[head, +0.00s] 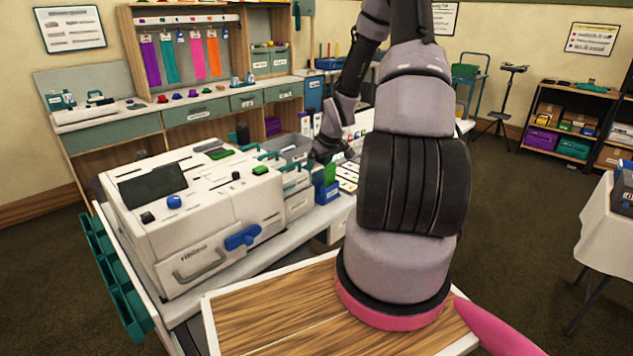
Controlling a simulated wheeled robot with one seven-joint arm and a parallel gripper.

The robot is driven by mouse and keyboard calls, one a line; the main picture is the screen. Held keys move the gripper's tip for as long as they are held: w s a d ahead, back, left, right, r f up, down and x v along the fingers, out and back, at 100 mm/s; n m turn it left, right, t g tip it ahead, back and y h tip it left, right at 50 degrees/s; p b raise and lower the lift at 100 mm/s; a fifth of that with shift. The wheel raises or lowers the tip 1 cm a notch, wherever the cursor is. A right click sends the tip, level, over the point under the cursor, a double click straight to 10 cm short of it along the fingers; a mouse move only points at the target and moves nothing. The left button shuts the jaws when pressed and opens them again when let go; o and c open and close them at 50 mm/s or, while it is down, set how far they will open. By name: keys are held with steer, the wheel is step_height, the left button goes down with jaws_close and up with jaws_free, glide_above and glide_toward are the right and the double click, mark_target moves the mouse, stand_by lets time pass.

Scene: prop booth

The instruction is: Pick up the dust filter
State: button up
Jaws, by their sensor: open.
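I cannot pick out the dust filter with certainty. A large white machine (215,205) stands on the near end of the long table, with a dark screen, a blue knob (174,202) and a blue latch (242,237) on it. My gripper (328,152) is small and dark in this view, over the table beyond the machine, near small boxes and a card with coloured marks. It is open, and I see nothing held in it. My arm hides part of the table.
Blue and green boxes (326,184) and a grey bin (288,148) crowd the table behind the machine. Teal trays (115,285) hang at its left side. A counter with drawers (195,114) lines the back wall. Open carpet (520,205) lies to the right, before a white-covered table (607,226).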

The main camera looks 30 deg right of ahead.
steer(key=c, duration=0.5)
steer(key=shift+r, duration=0.1)
step_height(320, 180, up, 9)
steer(key=shift+r, duration=0.4)
steer(key=shift+a, duration=0.1)
